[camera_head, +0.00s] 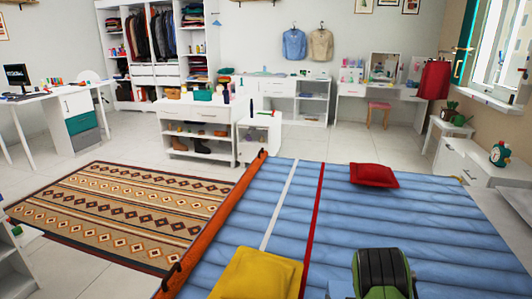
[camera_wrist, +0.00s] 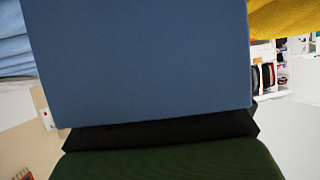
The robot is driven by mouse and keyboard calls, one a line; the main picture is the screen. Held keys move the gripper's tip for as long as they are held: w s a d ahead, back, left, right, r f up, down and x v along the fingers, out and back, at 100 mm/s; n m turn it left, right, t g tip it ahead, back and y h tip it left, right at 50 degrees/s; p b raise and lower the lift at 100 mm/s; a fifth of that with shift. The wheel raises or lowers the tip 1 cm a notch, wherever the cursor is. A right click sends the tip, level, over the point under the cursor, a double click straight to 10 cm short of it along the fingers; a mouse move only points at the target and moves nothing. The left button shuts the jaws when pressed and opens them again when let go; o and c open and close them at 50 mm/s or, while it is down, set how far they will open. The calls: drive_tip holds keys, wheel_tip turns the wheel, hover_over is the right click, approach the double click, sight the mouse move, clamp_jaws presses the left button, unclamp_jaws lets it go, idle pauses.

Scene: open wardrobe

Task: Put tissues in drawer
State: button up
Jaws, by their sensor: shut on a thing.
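A flat-sided plain blue block (camera_wrist: 150,55) fills much of the wrist view, very close to the camera. It may be the tissues, but no label or tissue shows. My gripper (camera_wrist: 160,132), black and green, is shut on its edge at the bottom of the wrist view. Drawers show in the left desk (camera_head: 82,123), the wardrobe (camera_head: 155,75) and the low right cabinet (camera_head: 470,170); all look closed.
A blue bed (camera_head: 330,215) with an orange side edge (camera_head: 215,222) fills the front. A red pillow (camera_head: 373,175) and a yellow pillow (camera_head: 257,275) lie on it. A patterned rug (camera_head: 120,215) covers floor to the left. A low white shelf unit (camera_head: 195,128) stands beyond.

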drive_tip(key=s+a+n+y, duration=0.1)
drive_tip(key=s+a, duration=0.2)
drive_tip(key=a, duration=0.6)
drive_tip(key=s+r+p, duration=0.3)
drive_tip(key=r+p, duration=1.1)
drive_tip(key=r, duration=0.2)
drive_tip(key=shift+r, duration=0.35)
drive_tip(key=shift+s+d, duration=0.1)
drive_tip(key=shift+s, duration=0.1)
